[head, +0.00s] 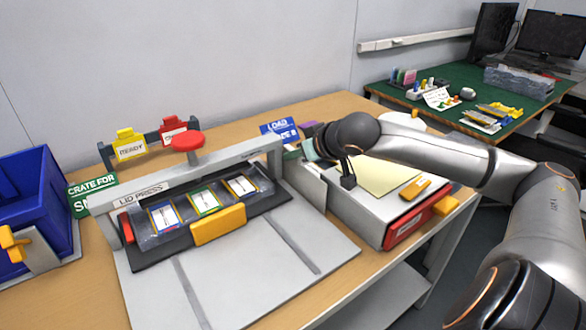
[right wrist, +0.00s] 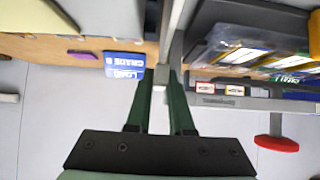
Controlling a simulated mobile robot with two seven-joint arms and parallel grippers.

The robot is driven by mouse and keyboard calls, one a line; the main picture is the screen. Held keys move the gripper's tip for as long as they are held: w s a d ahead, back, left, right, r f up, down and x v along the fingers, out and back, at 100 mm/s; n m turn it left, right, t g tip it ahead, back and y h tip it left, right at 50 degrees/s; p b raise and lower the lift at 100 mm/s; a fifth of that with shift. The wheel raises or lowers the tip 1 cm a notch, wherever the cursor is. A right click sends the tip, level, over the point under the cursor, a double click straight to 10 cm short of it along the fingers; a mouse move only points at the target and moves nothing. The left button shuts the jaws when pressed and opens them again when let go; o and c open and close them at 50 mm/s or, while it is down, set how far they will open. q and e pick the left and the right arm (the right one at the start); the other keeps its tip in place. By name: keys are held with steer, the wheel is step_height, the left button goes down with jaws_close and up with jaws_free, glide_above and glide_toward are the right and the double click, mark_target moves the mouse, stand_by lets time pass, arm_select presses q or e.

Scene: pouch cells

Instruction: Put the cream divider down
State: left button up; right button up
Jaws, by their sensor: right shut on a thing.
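A flat cream panel (head: 388,176), the only clearly cream thing I see, lies over the top of a white box at the right of the bench. Part of it also shows at the upper left of the right wrist view (right wrist: 75,15). My right gripper (head: 308,150) is between this box and the lid press, partly hidden by its own arm. In the right wrist view, its green fingers (right wrist: 162,88) are closed on a thin, pale piece. Little of that piece shows, and I cannot tell whether it joins the cream panel. My left gripper is out of view.
The lid press (head: 195,290) stands left of the gripper, with several pouch cells and a red knob (head: 187,141). The white box (head: 350,205) has a red front and yellow latches. A blue sign (head: 279,127) stands behind. A blue crate (head: 30,205) is far left.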

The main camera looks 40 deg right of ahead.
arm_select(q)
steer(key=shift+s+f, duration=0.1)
arm_select(e)
jaws_close()
arm_select(q)
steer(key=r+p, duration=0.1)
steer(key=p, duration=0.1)
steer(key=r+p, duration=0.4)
steer(key=p, duration=0.1)
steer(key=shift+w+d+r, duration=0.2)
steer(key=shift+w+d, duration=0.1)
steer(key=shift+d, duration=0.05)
arm_select(e)
step_height(320, 180, up, 18)
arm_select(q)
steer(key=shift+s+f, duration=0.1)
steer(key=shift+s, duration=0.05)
